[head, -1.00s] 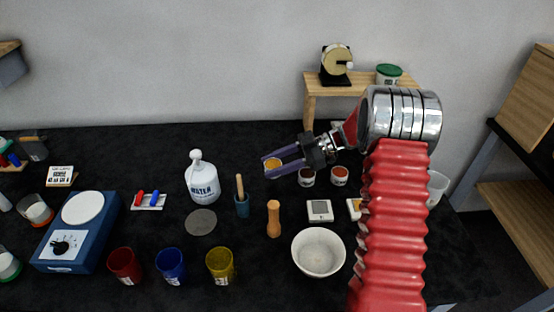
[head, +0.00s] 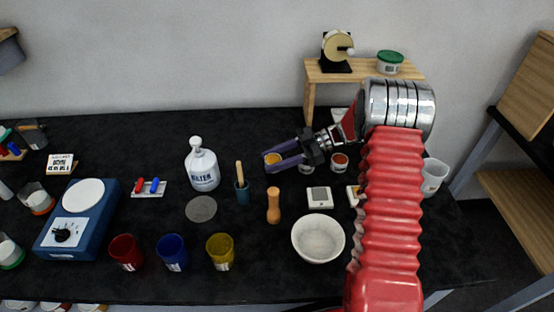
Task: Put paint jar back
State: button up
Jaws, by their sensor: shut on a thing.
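My gripper (head: 275,163) is shut on a small paint jar (head: 272,158) with a yellow-orange top, held between its two purple fingers near the back middle of the black table. Two similar jars stand just right of it: one (head: 306,168) is partly hidden by my gripper, and the other (head: 340,162) shows a red-brown top. Whether the held jar touches the table cannot be told.
A wooden shelf (head: 358,74) behind carries a tape dispenser (head: 336,50) and a green-lidded tub (head: 389,62).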

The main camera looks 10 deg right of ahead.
jog(key=shift+s+f, duration=0.25)
jog(key=shift+f, duration=0.9)
dwell(0.4)
jog(key=o, duration=1.2)
jog(key=shift+o, duration=0.2)
jog(key=shift+d+r, duration=0.1)
jog(key=shift+d, duration=0.05)
jog(key=v, duration=0.6)
jog(key=shift+w+d+r, duration=0.25)
jog(key=shift+r, duration=0.3)
jog(key=shift+s+d+r, duration=0.1)
jog(key=shift+d+r, duration=0.35)
jog(key=shift+d, duration=0.15)
